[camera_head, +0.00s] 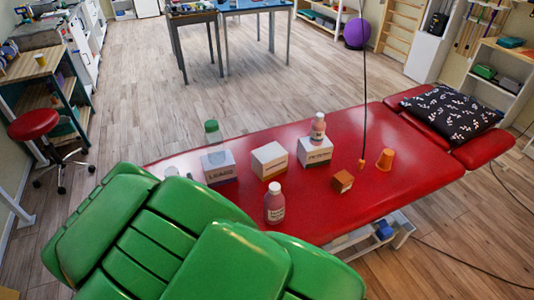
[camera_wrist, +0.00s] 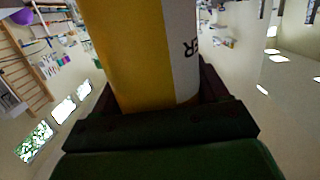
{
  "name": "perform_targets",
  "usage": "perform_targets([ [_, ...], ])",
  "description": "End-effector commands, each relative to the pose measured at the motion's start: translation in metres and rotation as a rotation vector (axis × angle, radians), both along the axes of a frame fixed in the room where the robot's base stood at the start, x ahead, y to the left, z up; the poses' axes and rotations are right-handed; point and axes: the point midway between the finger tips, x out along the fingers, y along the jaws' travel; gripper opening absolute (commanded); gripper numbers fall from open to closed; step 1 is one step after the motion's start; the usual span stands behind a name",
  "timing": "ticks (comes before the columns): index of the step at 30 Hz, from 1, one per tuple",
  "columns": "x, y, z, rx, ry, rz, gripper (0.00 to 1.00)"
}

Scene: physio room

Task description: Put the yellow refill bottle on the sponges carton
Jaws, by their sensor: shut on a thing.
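My gripper (camera_wrist: 157,100) is shut on the yellow refill bottle (camera_wrist: 130,45), which has a white label strip with dark letters and fills the middle of the wrist view. In the head view my green arm hides the gripper and the bottle. Three white cartons stand in a row on the red treatment table (camera_head: 408,172). The left carton (camera_head: 218,167) reads "LEADS". The middle carton (camera_head: 269,160) has a bare top and print too small to read. I cannot tell which is the sponges carton.
A green-capped bottle (camera_head: 212,132) is behind the left carton. An orange cup (camera_head: 385,159), a small orange-brown box (camera_head: 342,181) and a hanging cable are at right.

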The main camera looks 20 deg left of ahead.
Motion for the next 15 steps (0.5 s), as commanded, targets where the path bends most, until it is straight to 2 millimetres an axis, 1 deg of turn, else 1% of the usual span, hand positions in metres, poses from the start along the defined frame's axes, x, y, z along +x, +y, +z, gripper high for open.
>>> perform_targets([
  [1, 0.012, -0.003, 0.004, 0.003, -0.001, -0.005, 0.23],
  [8, 0.054, -0.016, 0.014, 0.002, -0.001, -0.007, 0.23],
  [15, 0.095, -0.035, 0.026, 0.002, -0.001, -0.010, 0.23],
])
